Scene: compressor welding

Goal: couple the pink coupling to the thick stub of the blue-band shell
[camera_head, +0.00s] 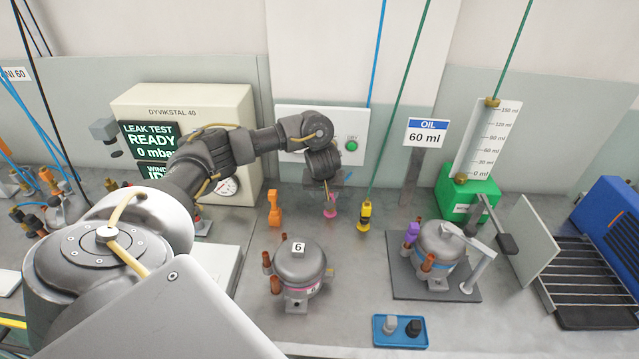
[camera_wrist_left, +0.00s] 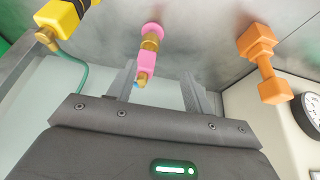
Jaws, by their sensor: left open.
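The pink coupling (camera_head: 330,207) stands at the back of the bench, below the panel with the green button. In the left wrist view the pink coupling (camera_wrist_left: 150,62) has a brass middle and lies ahead of the fingers, toward the gap between them. My left gripper (camera_head: 327,184) is open, just above the coupling; whether its fingers touch it I cannot tell. The blue-band shell (camera_head: 441,243) stands on a grey plate at the right, with copper stubs and a purple piece (camera_head: 411,232) on one stub. A grey clamp-like arm reaches over it. My right gripper is not in view.
An orange coupling (camera_head: 274,208) and a yellow coupling (camera_head: 365,216) with a green hose flank the pink one. A pink-band shell marked 6 (camera_head: 301,264) stands in front. A blue tray (camera_head: 381,336) holds two small caps. A wire rack (camera_head: 585,285) is at the right.

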